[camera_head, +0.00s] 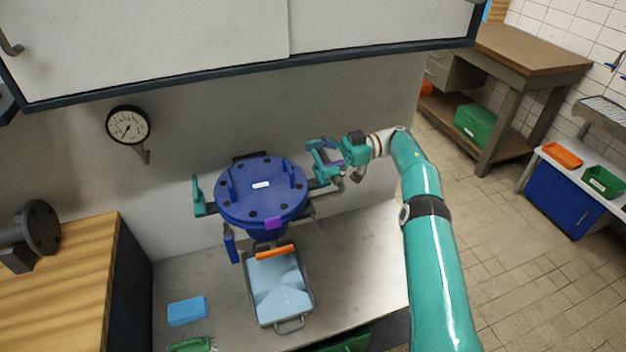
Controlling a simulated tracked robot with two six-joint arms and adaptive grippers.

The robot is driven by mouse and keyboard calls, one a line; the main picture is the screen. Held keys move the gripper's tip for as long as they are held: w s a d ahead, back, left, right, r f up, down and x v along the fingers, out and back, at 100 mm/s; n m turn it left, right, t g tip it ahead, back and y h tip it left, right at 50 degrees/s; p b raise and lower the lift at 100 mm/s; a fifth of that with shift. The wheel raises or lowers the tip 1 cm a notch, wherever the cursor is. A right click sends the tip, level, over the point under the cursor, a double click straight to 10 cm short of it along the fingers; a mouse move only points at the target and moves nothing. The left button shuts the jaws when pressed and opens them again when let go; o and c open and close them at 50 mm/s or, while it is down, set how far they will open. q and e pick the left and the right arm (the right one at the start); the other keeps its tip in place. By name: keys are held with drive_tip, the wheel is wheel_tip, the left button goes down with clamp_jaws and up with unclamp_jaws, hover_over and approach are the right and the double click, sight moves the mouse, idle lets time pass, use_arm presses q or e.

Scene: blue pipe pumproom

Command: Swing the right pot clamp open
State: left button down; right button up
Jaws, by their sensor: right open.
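The blue pot (262,193) with its round, bolted lid stands at the back of the grey bench. A green clamp (197,197) stands upright at its left side. My right gripper (318,164) is at the pot's right rim, open, with its arm coming in from the right. The right pot clamp is at this rim and largely hidden by the gripper; its similar colour makes it hard to tell apart. I cannot tell whether the fingers touch it. A purple piece (273,222) sits on the front of the lid's rim. My left gripper is not in view.
A tray (279,286) with pale blue contents and an orange-handled tool (275,252) is in front of the pot. A blue sponge-like block (187,311) lies to its left. A pressure gauge (128,126) is on the wall. A cabinet (380,22) overhangs the bench.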

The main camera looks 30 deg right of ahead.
drive_tip(key=shift+m+t+h, duration=0.3)
drive_tip(key=shift+m+t, duration=0.4)
drive_tip(key=shift+t, duration=0.2)
